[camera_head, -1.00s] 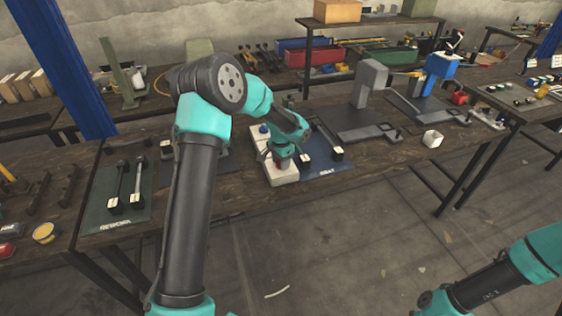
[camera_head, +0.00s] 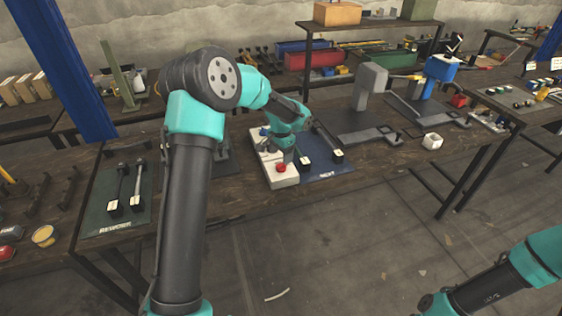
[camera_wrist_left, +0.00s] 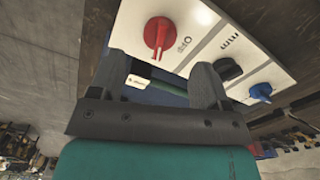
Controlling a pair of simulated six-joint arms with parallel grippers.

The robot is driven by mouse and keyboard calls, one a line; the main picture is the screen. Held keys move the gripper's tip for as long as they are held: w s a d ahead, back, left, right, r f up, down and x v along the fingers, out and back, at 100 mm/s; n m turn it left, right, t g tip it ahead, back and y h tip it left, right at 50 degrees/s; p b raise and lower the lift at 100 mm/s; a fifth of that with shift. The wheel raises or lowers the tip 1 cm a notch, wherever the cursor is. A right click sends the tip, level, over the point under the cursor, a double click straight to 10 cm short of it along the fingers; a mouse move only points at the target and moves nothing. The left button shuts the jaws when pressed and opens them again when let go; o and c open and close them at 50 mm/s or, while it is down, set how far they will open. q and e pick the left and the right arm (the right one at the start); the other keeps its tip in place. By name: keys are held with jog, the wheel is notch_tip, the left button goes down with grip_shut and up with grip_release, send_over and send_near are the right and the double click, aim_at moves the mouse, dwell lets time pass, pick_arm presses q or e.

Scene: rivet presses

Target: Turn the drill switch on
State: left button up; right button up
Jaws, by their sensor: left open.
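A white control panel (camera_head: 284,182) lies on the bench and carries three knobs. The red knob (camera_head: 281,168) is at its near end and also shows in the left wrist view (camera_wrist_left: 158,34). A black knob (camera_wrist_left: 228,69) is in the middle, and a blue knob (camera_wrist_left: 261,91) is at the far end. Nothing in view names the drill switch clearly. My left gripper (camera_wrist_left: 163,78) is open and empty, its fingers apart beside the panel edge, with the red knob beyond the left finger. In the head view my left gripper (camera_head: 288,152) hangs above the panel, just behind the red knob.
A dark blue mat (camera_head: 325,172) with black-ended parts lies right of the panel. A green mat (camera_head: 99,216) with two rods lies to the left. A grey press (camera_head: 370,88) and a blue press (camera_head: 440,70) stand farther right.

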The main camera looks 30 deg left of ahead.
aim_at(281, 163)
pick_arm(q)
notch_tip(281, 163, up, 12)
dwell(0.4)
dwell(0.3)
